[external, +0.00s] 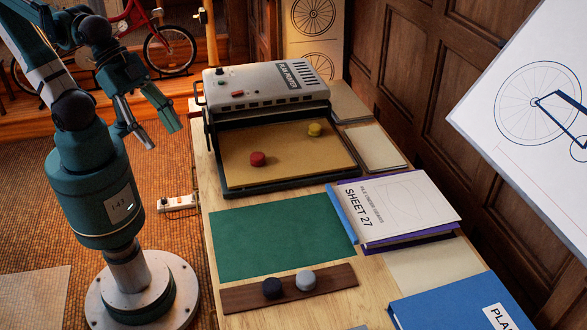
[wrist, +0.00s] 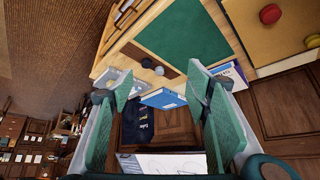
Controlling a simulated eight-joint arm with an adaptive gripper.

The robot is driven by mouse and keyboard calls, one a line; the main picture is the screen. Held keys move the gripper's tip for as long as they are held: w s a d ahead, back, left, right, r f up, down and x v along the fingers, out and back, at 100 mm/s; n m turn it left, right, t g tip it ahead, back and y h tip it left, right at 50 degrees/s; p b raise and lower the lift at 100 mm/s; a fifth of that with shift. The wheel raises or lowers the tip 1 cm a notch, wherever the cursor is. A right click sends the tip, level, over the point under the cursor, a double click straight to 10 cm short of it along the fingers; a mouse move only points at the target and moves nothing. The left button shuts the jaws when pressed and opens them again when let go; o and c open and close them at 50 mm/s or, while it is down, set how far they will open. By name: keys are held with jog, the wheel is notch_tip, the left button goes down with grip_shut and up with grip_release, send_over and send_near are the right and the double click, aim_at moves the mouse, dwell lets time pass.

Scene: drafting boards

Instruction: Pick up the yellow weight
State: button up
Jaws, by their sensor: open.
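The yellow weight (external: 315,129) sits on the tan bed of the plan printer, toward its back right. It also shows at the right edge of the wrist view (wrist: 313,41), partly cut off. A red weight (external: 258,159) lies on the same bed, to the left and nearer; the wrist view shows it too (wrist: 270,14). My gripper (external: 155,133) is raised left of the table, apart from the weights. Its green fingers (wrist: 165,95) stand wide apart in the wrist view with nothing between them held.
The plan printer's grey housing (external: 265,82) stands behind the bed, and a dark rim (external: 290,184) surrounds it. A green mat (external: 280,238), a wooden strip (external: 330,290) with a dark weight (external: 272,288) and a grey weight (external: 306,280), and stacked folders (external: 400,205) lie nearer.

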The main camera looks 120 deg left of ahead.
jog(key=w+a+r+m+g+y+p, duration=0.15)
jog(key=w+a+m, duration=0.35)
jog(key=w+a, duration=0.5)
jog(key=m+g+p, duration=0.3)
jog(key=m+g, duration=0.3)
jog(key=m, duration=0.7)
send_over(315, 127)
jog(key=d, duration=0.2)
jog(key=shift+t, duration=0.25)
jog(key=f, duration=1.9)
jog(key=shift+a+f, duration=0.25)
jog(key=shift+f, duration=0.1)
jog(key=shift+a+f, duration=0.15)
jog(key=shift+a, duration=0.05)
jog(key=shift+f, duration=0.1)
jog(key=shift+a+f, duration=0.15)
jog(key=shift+f, duration=1.05)
